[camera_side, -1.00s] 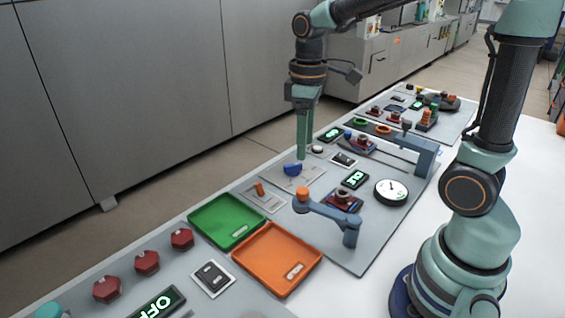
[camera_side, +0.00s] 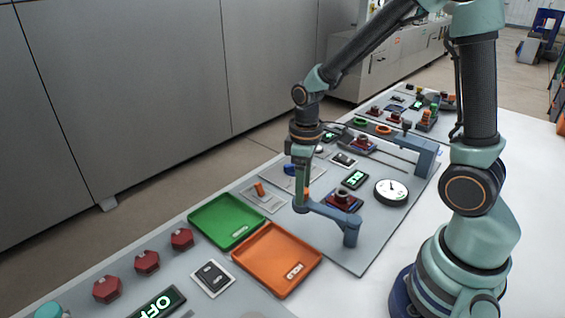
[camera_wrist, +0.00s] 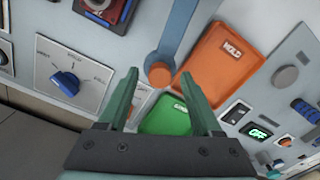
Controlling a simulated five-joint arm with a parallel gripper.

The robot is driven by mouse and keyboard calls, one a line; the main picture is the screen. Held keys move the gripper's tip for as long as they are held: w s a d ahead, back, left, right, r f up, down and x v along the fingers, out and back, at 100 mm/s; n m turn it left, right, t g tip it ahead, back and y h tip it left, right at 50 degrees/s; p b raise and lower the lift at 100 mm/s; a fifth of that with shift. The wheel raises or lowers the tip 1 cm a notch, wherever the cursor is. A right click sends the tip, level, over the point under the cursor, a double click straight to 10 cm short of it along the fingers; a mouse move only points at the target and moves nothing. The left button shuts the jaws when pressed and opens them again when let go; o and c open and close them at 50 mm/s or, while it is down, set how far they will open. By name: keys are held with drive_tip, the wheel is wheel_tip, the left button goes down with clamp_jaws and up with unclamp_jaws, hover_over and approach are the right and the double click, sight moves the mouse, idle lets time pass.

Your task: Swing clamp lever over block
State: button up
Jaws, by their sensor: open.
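The clamp lever (camera_side: 328,212) is a blue-grey bar on a post at its right end, with an orange knob at its left end. The bar and orange knob (camera_wrist: 160,75) show in the wrist view. The dark red block (camera_side: 343,198) sits on a dark base behind the bar, which lies beside it, not over it. It is partly cut off at the top of the wrist view (camera_wrist: 104,8). My gripper (camera_wrist: 160,88) is open, its fingers on either side of the knob. In the side view my gripper (camera_side: 301,202) mostly hides the knob; contact cannot be told.
A green tray (camera_side: 205,213) and an orange tray (camera_side: 268,280) lie left of and in front of the lever. A blue dial (camera_wrist: 66,84), an orange switch (camera_side: 260,190) and a round gauge (camera_side: 391,191) are close by. A blue-grey gantry (camera_side: 424,155) stands behind.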

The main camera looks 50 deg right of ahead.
clamp_jaws()
idle(1.4)
